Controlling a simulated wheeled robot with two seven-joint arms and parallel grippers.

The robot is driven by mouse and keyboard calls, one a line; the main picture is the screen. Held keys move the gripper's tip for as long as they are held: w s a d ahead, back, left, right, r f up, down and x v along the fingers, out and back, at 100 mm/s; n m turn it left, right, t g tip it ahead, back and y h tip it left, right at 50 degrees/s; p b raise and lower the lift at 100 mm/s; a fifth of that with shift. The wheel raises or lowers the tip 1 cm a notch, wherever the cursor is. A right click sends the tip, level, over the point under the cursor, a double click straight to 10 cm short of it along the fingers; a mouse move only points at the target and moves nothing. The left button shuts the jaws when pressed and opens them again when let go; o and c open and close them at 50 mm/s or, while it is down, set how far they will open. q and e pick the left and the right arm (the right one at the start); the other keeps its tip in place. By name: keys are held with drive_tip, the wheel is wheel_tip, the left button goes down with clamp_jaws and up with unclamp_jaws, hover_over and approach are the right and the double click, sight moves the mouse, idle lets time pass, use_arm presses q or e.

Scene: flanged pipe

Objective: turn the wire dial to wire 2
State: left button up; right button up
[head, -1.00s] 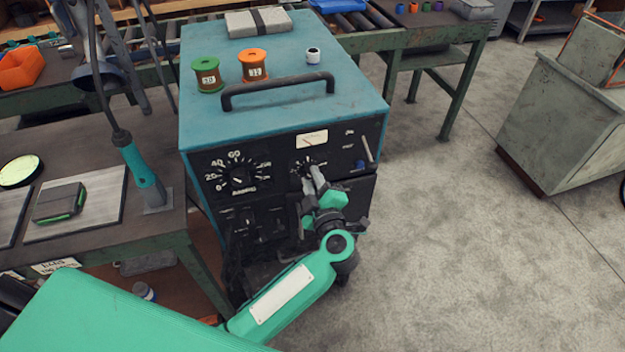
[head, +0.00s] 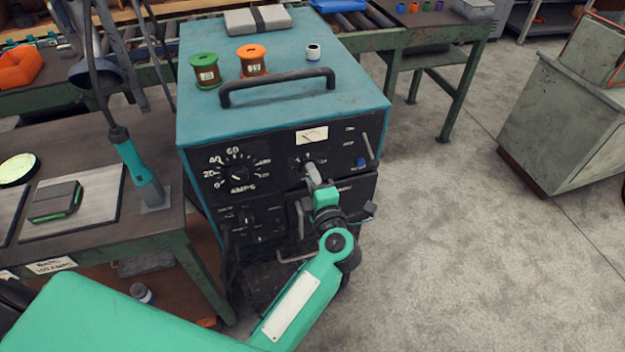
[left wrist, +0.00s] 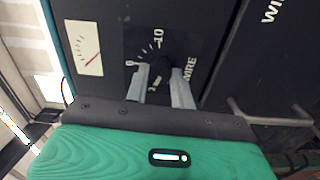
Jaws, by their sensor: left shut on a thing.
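The wire dial (left wrist: 158,76) is a small black knob with a white scale on the front of the teal welding machine (head: 250,97). In the left wrist view the scale reads 0 to 10 and the word WIRE stands beside it. My left gripper (left wrist: 161,84) has one finger on each side of the knob and is shut on it. In the head view the left gripper (head: 311,170) reaches the upper right of the front panel and hides most of the dial. The dial's exact setting is too small to read. My right gripper is not in view.
A larger amps dial (head: 238,173) sits left on the panel, and a meter (head: 312,136) is above the wire dial. A black handle (head: 277,88), a green spool (head: 205,71) and an orange spool (head: 252,61) are on top.

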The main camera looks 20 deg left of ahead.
use_arm(q)
drive_tip(key=shift+f+n, duration=0.15)
drive_tip(key=shift+n, duration=0.45)
drive_tip(key=o, duration=0.9)
drive_tip(key=shift+o, duration=0.4)
